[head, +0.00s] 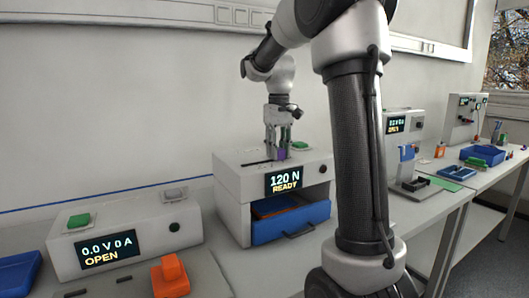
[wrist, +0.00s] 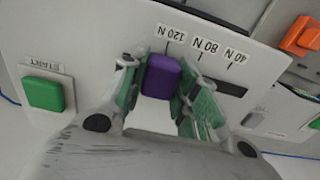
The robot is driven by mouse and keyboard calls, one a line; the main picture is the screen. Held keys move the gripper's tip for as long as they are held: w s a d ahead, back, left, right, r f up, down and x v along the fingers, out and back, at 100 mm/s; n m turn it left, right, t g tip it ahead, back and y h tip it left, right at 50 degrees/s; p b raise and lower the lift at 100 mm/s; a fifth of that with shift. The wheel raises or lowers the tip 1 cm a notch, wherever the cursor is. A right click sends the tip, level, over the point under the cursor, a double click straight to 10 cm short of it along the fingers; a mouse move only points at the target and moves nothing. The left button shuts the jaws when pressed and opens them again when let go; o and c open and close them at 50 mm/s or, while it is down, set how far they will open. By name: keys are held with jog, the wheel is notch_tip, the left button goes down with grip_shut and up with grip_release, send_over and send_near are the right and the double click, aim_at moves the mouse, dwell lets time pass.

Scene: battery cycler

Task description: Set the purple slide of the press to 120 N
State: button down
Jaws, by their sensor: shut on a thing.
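The press (head: 226,181) is a white box with a display (head: 284,182) reading "120 N READY". Its purple slide (wrist: 161,77) sits in the dark slot on top, at the end by the 120 N mark (wrist: 171,34) in the wrist view. The 80 N and 40 N marks lie along the slot to the right there. My gripper (wrist: 158,88) is shut on the purple slide, with a green-padded finger on either side. In the head view my gripper (head: 277,150) points down onto the press top, and only a bit of purple shows between the fingers.
A green START button (wrist: 43,94) is on the press top. A blue drawer (head: 290,222) stands partly out of the press front with an orange thing inside. A cycler (head: 125,240) reading "0.0 V 0 A OPEN" and an orange clamp (head: 170,277) are at the left.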

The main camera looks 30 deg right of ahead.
aim_at(280, 148)
jog(key=shift+d, duration=0.25)
jog(key=c, duration=1.1)
grip_release()
jog(key=shift+d, duration=0.1)
notch_tip(280, 148, up, 12)
jog(key=shift+r, duration=0.1)
